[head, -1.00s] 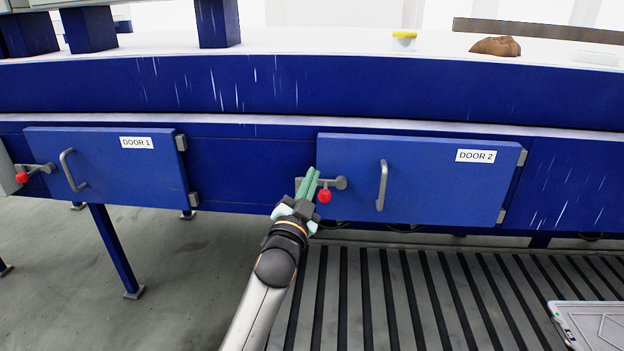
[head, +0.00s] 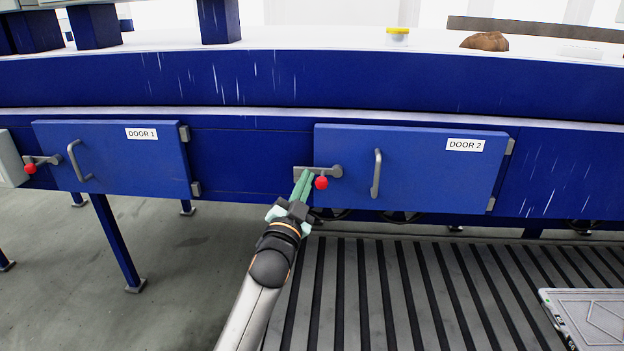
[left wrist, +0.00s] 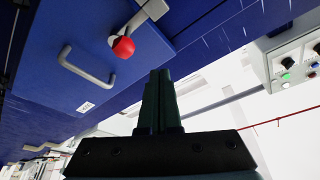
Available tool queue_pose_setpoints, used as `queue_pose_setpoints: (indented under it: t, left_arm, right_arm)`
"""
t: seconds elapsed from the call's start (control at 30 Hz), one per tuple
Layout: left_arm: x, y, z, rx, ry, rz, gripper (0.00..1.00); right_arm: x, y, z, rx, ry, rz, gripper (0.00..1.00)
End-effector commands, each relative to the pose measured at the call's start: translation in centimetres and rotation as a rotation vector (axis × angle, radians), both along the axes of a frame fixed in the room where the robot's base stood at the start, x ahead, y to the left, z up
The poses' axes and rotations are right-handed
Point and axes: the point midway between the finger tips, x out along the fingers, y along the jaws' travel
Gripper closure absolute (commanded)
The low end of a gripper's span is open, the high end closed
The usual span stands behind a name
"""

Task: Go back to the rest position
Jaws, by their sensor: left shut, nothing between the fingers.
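My left gripper (head: 303,186) is shut and empty, its green fingers together. In the head view it is just left of the red knob (head: 321,183) on the grey latch (head: 322,172) at the left edge of the blue DOOR 2 (head: 410,168). In the left wrist view the fingers (left wrist: 160,95) are shut, and the red knob (left wrist: 123,47) and a grey door handle (left wrist: 87,66) show at upper left, apart from them. DOOR 2 looks closed. My right gripper is not in view.
DOOR 1 (head: 112,158) with its own red-knobbed latch (head: 40,161) is at left. A slatted floor grate (head: 400,290) lies below DOOR 2. A grey case (head: 590,318) is at lower right. A yellow-lidded jar (head: 397,35) and a brown lump (head: 485,41) stand on top.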

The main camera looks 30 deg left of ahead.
Motion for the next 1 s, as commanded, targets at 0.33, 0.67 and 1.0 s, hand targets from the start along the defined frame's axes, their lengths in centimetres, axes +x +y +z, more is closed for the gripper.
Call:
queue_pose_setpoints:
  t: [0.33, 0.67, 1.0]
  left_arm:
    - [-0.8, -0.8, -2.7, -0.029, 0.061, -0.026, 1.0]
    - [-12.0, -6.7, -20.2, -0.304, 0.5, -0.169, 1.0]
    - [-29.2, -12.7, -30.7, -0.619, 0.923, -0.214, 1.0]
  right_arm:
    - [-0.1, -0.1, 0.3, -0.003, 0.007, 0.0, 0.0]
    - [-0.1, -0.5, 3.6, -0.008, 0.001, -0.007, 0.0]
    - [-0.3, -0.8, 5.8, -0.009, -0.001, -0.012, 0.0]
